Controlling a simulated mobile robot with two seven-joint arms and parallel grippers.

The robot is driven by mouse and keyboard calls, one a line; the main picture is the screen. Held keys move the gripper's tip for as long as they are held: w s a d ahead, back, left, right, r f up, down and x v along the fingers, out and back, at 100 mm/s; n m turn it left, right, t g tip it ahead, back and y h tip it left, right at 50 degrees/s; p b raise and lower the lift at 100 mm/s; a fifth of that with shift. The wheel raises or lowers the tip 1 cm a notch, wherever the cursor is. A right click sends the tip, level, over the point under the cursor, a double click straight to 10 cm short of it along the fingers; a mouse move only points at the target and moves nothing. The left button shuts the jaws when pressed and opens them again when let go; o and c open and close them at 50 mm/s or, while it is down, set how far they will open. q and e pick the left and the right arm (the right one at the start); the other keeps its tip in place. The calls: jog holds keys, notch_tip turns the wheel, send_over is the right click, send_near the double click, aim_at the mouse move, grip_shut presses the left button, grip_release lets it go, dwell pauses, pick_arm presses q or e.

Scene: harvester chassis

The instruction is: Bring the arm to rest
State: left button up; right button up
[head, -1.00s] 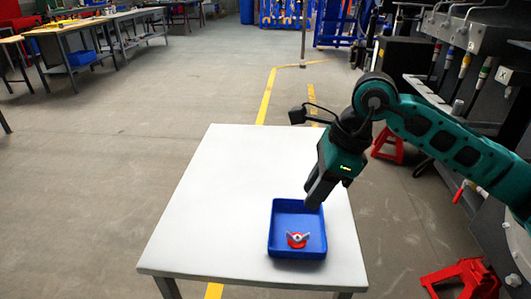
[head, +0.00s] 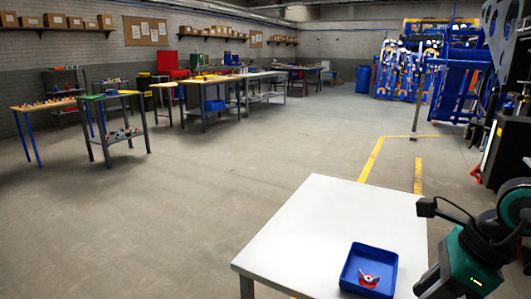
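My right arm shows at the lower right edge, with the body of my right gripper (head: 437,284) beside the blue tray, to its right. Its fingers are cut by the lower edge of the picture and dark, so their opening does not show clearly. The blue tray (head: 350,262) sits on the white table (head: 320,222). A small red part with grey wings (head: 369,280) lies in the tray. My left gripper is not in view.
Workbenches (head: 120,96) with small parts stand at the back left, and a blue rack (head: 405,65) at the back right. A large machine frame (head: 490,60) stands at the right. The floor (head: 180,200) left of the table is open.

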jog(key=a+r+m+t+y+p, duration=0.2)
jog(key=a+r+m+y+p, duration=0.3)
jog(key=a+m+y, duration=0.75)
notch_tip(320, 180, down, 8)
jog(key=w+d+m+t+h+p, duration=0.15)
jog(key=m+t+h, duration=0.45)
jog(key=m, duration=0.6)
jog(key=w+d+m+t+h+p, duration=0.15)
jog(key=m+t+h, duration=0.25)
jog(key=m+t, duration=0.5)
pick_arm(q)
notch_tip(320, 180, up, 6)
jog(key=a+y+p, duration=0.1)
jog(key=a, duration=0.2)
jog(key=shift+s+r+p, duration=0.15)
jog(key=shift+p, duration=0.15)
pick_arm(e)
jog(key=s+f+m+g+h, duration=0.4)
jog(key=s+f+m+g, duration=0.4)
jog(key=f, duration=0.6)
jog(key=s+d+m, duration=0.1)
jog(key=s+m, duration=0.1)
jog(key=m, duration=0.1)
jog(key=shift+s+m, duration=0.35)
jog(key=shift+s, duration=0.05)
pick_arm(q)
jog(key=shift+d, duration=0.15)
pick_arm(e)
jog(key=shift+h, duration=0.25)
